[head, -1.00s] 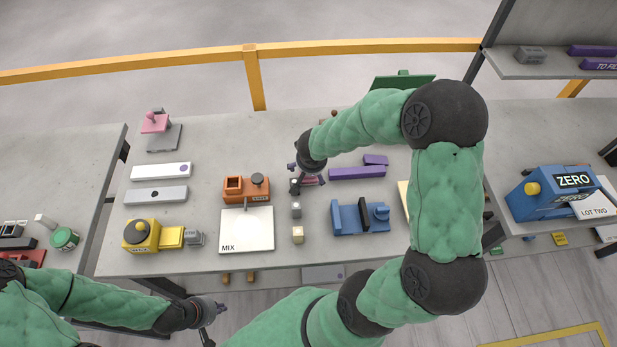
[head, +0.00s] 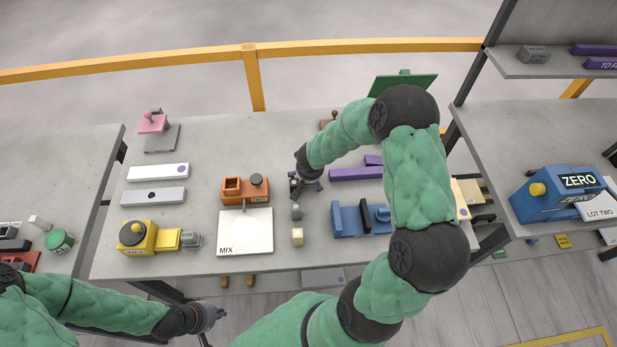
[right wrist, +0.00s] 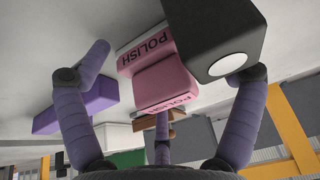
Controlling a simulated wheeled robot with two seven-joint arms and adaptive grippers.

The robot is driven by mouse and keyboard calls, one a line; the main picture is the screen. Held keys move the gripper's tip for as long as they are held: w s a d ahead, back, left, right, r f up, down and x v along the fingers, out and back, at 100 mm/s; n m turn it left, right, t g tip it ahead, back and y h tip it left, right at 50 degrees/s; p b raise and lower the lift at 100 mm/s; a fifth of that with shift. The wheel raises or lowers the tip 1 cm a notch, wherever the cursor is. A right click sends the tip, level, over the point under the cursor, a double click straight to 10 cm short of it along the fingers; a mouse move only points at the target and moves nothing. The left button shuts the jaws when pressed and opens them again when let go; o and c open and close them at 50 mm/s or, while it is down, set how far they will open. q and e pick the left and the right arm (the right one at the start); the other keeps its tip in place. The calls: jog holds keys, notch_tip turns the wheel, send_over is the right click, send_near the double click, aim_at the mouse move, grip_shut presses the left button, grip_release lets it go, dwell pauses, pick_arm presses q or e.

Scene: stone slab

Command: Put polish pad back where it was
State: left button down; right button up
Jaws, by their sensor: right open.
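A pink block lettered POLISH (right wrist: 163,85) shows between the spread purple fingers of my right gripper (right wrist: 160,110) in the right wrist view. It adjoins a second pink part lettered POLISH (right wrist: 146,48); I cannot tell whether they are joined. The fingers stand apart on either side, with no visible grip. A black block with a white disc (right wrist: 220,50) is close by, partly over the pink parts. In the head view my right gripper (head: 306,187) is low over the middle of the slab and hides the pink pieces. My left gripper (head: 211,316) is off the slab's front edge; its fingers are unclear.
Small blocks (head: 297,236) stand in front of my right gripper. A white MIX board (head: 246,236), an orange holder (head: 244,190) and a blue fixture (head: 350,220) are nearby. A purple bar (head: 355,174) lies just right. The slab's back middle is mostly clear.

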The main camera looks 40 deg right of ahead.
jog(key=shift+f, duration=0.1)
jog(key=c, duration=1.4)
